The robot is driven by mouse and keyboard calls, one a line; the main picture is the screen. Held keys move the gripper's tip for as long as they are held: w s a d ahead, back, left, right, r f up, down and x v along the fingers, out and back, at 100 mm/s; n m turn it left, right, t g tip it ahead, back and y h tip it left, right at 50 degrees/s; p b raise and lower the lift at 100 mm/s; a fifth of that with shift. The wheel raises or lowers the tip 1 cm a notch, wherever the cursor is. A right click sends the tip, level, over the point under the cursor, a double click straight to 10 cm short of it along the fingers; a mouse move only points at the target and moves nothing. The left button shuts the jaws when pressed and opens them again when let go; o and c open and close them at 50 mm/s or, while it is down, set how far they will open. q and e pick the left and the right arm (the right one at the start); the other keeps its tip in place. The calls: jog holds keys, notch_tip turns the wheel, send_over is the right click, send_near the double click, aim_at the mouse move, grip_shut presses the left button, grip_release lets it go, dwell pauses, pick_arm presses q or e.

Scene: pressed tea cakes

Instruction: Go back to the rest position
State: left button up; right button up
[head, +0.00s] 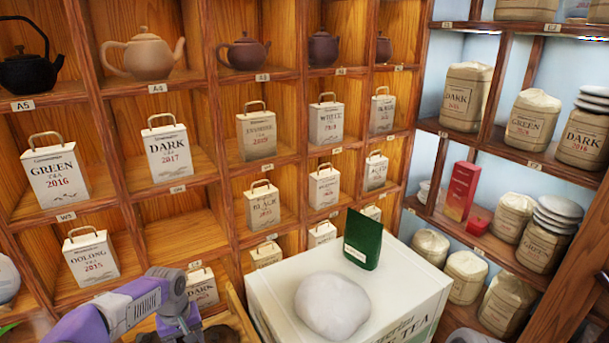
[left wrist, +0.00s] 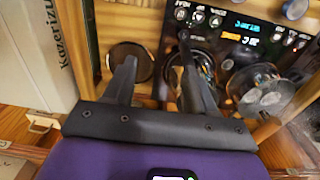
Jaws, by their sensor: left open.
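My left arm comes in at the lower left of the head view. Its end is low in front of the shelf, left of the white box, and the fingers are not clear there. In the left wrist view my left gripper (left wrist: 158,78) is open, with its two dark fingers apart and nothing between them. Beyond the fingers are a round metal lid or dish (left wrist: 131,58) and a dark panel with lit displays (left wrist: 245,40). My right gripper is in neither view.
A white box (head: 400,300) carries a pale rounded bundle (head: 332,306) and a green packet (head: 362,240), close to my left arm's right. Wooden shelving (head: 185,232) with teapots and labelled tea bags stands behind. More shelves with wrapped tea packs (head: 467,97) line the right.

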pick_arm(q)
jog(key=d+f+m+h, duration=0.2)
jog(key=d+f, duration=0.5)
jog(key=f, duration=0.4)
jog(key=s+d+f+h, duration=0.1)
jog(key=s+d+f, duration=0.35)
jog(key=s, duration=0.25)
jog(key=s+d+f+m, duration=0.1)
jog(key=s+d+f, duration=0.35)
jog(key=s, duration=0.25)
jog(key=s+d+f+h, duration=0.1)
jog(key=s+d+f, duration=0.3)
jog(key=s+f, duration=0.2)
notch_tip(320, 180, down, 10)
jog(key=s+b, duration=0.1)
jog(key=b, duration=0.9)
jog(key=shift+a+m, duration=0.3)
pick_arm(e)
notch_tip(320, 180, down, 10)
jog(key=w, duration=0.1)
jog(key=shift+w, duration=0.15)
